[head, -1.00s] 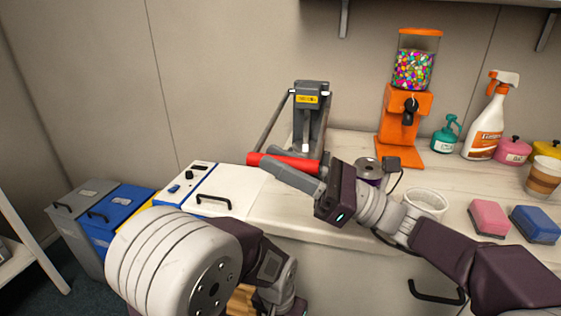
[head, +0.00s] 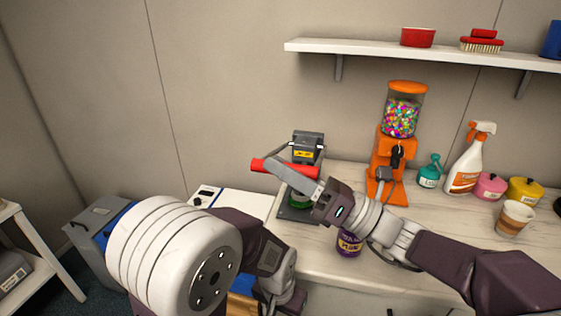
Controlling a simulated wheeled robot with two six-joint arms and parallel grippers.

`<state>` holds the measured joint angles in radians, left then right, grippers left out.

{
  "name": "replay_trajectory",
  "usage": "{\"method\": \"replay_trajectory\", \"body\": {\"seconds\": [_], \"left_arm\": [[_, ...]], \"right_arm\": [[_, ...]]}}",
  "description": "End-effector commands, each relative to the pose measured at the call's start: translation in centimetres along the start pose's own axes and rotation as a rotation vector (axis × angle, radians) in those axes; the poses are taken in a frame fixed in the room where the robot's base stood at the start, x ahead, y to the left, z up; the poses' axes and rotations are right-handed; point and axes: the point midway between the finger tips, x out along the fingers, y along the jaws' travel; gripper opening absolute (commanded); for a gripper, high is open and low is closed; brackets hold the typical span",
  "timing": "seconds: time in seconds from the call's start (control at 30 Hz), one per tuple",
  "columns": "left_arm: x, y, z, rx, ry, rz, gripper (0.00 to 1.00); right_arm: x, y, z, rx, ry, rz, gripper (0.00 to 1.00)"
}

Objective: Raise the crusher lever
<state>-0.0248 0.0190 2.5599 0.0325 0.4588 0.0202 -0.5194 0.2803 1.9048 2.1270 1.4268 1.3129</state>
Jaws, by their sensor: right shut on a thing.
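The crusher (head: 308,140) is a dark grey upright device with a yellow label, standing on the counter by the back wall. Its lever ends in a red grip (head: 262,165), which sits in front of the crusher's upper part, a little below the label. My right gripper (head: 285,170) is shut on the red grip from the front right. A green can (head: 297,200) shows low in the crusher, partly hidden by my gripper.
An orange candy dispenser (head: 391,150) stands right of the crusher, with a spray bottle (head: 470,165) farther right. A purple can (head: 349,244) stands below my right forearm. A shelf (head: 400,50) hangs above. A paper cup (head: 514,218) is at the right.

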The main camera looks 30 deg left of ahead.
Motion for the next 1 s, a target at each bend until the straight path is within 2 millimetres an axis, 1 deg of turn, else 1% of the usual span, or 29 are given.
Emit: {"method": "replay_trajectory", "body": {"seconds": [0.03,0.27,0.3,0.37,0.4,0.47,0.5,0.7,0.8,0.9,1.0], "left_arm": [[-3.9,0.1,-0.4,0.0,0.0,0.0,0.36],[-12.3,0.2,-1.3,0.0,0.0,0.0,0.36],[-13.8,0.3,-1.4,0.0,0.0,0.0,0.36],[-16.0,0.3,-1.7,0.0,0.0,0.0,0.36],[-17.5,0.3,-1.8,0.0,0.0,0.0,0.36],[-19.7,0.4,-2.0,0.0,0.0,0.0,0.36],[-21.1,0.4,-2.2,0.0,0.0,0.0,0.36],[-27.6,0.5,-2.9,0.0,0.0,0.0,0.36],[-30.2,0.6,-3.1,0.0,0.0,0.0,0.36],[-32.4,0.6,-3.4,0.0,0.0,0.0,0.36],[-34.1,0.7,-3.5,0.0,0.0,0.0,0.36]], "right_arm": [[1.2,1.1,3.0,0.041,-0.001,-0.017,0.0],[3.6,0.8,8.7,0.242,-0.002,-0.101,0.0],[4.0,0.6,9.7,0.277,-0.002,-0.115,0.0],[4.6,0.3,11.2,0.33,-0.002,-0.138,0.0],[5.0,0.0,12.1,0.366,-0.002,-0.152,0.0],[5.5,-0.5,13.5,0.417,-0.002,-0.173,0.0],[5.9,-0.9,14.3,0.451,-0.001,-0.188,0.0],[7.4,-3.1,18.0,0.608,-0.002,-0.252,0.0],[7.9,-4.3,19.3,0.675,-0.002,-0.28,0.0],[8.4,-5.5,20.4,0.732,-0.002,-0.303,0.0],[8.7,-6.5,21.1,0.778,-0.002,-0.321,0.0]]}}
